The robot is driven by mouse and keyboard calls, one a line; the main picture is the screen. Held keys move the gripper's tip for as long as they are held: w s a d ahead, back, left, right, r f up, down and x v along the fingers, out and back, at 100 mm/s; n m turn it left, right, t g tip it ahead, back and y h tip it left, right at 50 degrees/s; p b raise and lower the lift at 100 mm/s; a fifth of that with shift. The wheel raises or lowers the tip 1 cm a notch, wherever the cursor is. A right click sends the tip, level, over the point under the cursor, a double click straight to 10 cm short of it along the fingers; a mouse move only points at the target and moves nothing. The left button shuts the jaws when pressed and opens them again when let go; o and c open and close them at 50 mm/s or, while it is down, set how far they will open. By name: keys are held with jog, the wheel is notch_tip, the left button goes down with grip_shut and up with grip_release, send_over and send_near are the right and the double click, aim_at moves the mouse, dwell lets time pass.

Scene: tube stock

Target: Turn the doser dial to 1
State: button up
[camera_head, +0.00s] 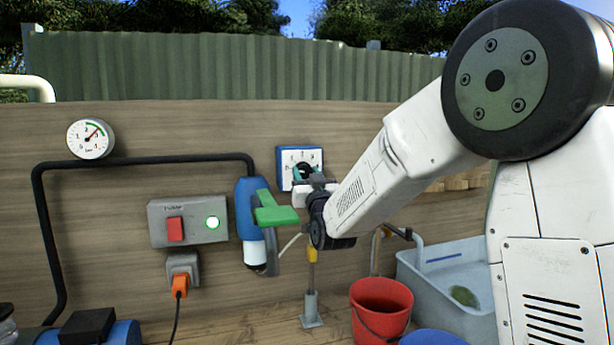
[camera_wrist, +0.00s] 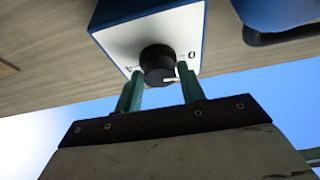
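The doser dial is a black round knob (camera_wrist: 157,62) on a white face in a blue box (camera_head: 285,160) on the wooden wall. The wrist view shows the face turned over, with a 0 at the right and what looks like a 4 at the left. The knob's white mark points right, slightly downward in that view, near the 0 side. My gripper (camera_head: 303,174) is at the dial, its two green fingers (camera_wrist: 160,82) apart on either side of the knob. A small gap seems to show at each side. The gripper hides the lower face in the head view.
Left of the dial are a blue valve with a green lever (camera_head: 276,215), a switch box (camera_head: 188,222) with a red switch and lit green button, and a pressure gauge (camera_head: 90,138). Below are a red bucket (camera_head: 381,305) and a grey tub (camera_head: 450,265).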

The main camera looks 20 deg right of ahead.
jog(key=c, duration=0.4)
jog(key=shift+r+m+h, duration=0.1)
jog(key=shift+m+h, duration=0.3)
jog(key=shift+m, duration=0.2)
jog(key=m+h, duration=0.1)
jog(key=m, duration=0.1)
jog(key=m+h, duration=0.1)
jog(key=m, duration=0.2)
jog(key=shift+a+r+h, duration=0.1)
jog(key=shift+a+h, duration=0.05)
jog(key=shift+h, duration=0.15)
jog(key=shift+r+m+g+h, duration=0.1)
jog(key=shift+m+g+h, duration=0.4)
jog(key=shift+m, duration=0.75)
jog(key=shift+m+g+h, duration=0.4)
jog(key=shift+m+h, duration=0.2)
jog(key=shift+m, duration=0.65)
jog(key=o, duration=1)
jog(key=shift+w, duration=0.1)
jog(key=shift+c, duration=0.2)
jog(key=shift+f, duration=0.2)
